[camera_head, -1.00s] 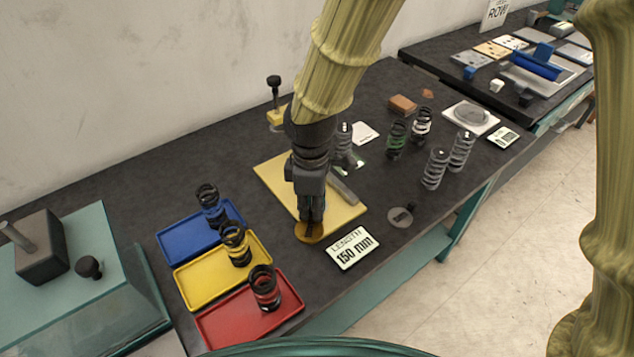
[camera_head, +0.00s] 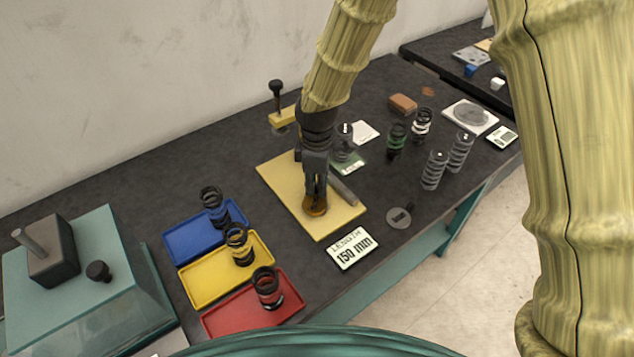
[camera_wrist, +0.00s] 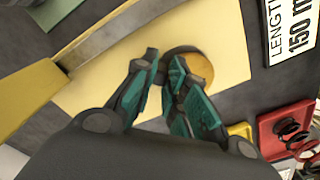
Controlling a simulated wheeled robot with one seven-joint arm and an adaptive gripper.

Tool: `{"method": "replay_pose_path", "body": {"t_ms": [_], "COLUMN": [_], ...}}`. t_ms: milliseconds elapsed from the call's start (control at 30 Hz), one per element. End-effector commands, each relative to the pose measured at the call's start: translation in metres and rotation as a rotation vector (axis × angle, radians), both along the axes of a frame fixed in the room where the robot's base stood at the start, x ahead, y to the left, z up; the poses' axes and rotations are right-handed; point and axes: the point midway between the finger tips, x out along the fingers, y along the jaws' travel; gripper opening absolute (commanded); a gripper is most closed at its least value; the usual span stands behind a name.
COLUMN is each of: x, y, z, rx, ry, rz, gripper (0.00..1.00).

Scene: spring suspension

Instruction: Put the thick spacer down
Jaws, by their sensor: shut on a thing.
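The thick spacer looks like a round brass-coloured disc (camera_head: 315,209). It is over the front part of the pale yellow board (camera_head: 335,227). My gripper (camera_head: 315,195) points down and is shut on the disc, covering part of it. I cannot tell whether the disc touches the board.
A grey bar (camera_head: 343,191) lies right of my gripper. A "LENGTH 150 mm" sign (camera_head: 352,249) stands in front. Blue (camera_head: 185,243), yellow (camera_head: 205,284) and red (camera_head: 225,320) trays with springs lie left. More springs (camera_head: 434,170) stand right.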

Motion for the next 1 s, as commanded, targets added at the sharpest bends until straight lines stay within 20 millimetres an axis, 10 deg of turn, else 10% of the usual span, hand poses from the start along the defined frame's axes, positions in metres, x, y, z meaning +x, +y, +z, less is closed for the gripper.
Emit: {"method": "replay_pose_path", "body": {"t_ms": [467,500,600,1000], "x": [-0.0003,-0.0002,-0.0003,0.0001], "y": [-0.0002,-0.0002,-0.0002,-0.0001], "z": [-0.0099,-0.0092,-0.0091,-0.0040], "rx": [0.000,0.000,0.000,0.000], "ry": [0.000,-0.001,-0.001,-0.001], "rz": [0.001,0.000,0.000,0.000], "gripper": [0.00,0.21,0.35,0.35]}}
